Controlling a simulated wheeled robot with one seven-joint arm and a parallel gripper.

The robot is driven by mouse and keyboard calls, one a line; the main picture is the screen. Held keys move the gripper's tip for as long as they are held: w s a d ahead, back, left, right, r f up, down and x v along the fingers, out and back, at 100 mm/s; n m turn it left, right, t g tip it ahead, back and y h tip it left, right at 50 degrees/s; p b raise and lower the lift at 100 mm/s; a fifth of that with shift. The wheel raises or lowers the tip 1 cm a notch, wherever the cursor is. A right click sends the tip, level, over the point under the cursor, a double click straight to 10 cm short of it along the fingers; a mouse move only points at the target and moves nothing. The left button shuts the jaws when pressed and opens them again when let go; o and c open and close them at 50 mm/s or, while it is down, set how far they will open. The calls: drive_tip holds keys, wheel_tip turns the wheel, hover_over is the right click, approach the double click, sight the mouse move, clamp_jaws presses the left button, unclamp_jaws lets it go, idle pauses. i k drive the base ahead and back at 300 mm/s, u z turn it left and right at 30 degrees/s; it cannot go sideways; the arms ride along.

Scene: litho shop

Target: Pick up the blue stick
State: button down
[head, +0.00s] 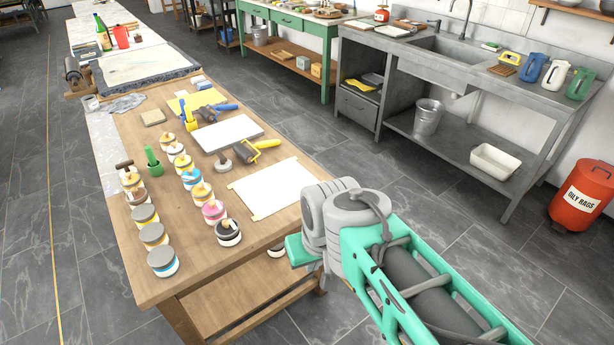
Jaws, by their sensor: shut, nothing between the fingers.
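I cannot clearly make out a separate blue stick. Blue shows on the wooden worktable (190,270) at a blue-handled tool (222,107) beside a yellow sheet, but it is too small to tell if either is a stick. Several small pots stand in rows on the table, some with a stick or brush across the top, such as the blue-banded pot (191,178). My gripper (296,252) is at the table's right front edge, beside and apart from the pots. It is shut and empty, its fingertips mostly hidden by the wrist.
A white sheet (272,188) lies near my gripper, with a yellow-handled roller (246,160) and a pale slab (226,133) behind it. A grey sink bench (450,135) and red bin (580,195) are at right; floor between is clear.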

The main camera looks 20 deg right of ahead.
sight(182, 102)
drive_tip(key=z, duration=0.4)
drive_tip(key=i, duration=1.15)
drive_tip(key=u, duration=0.5)
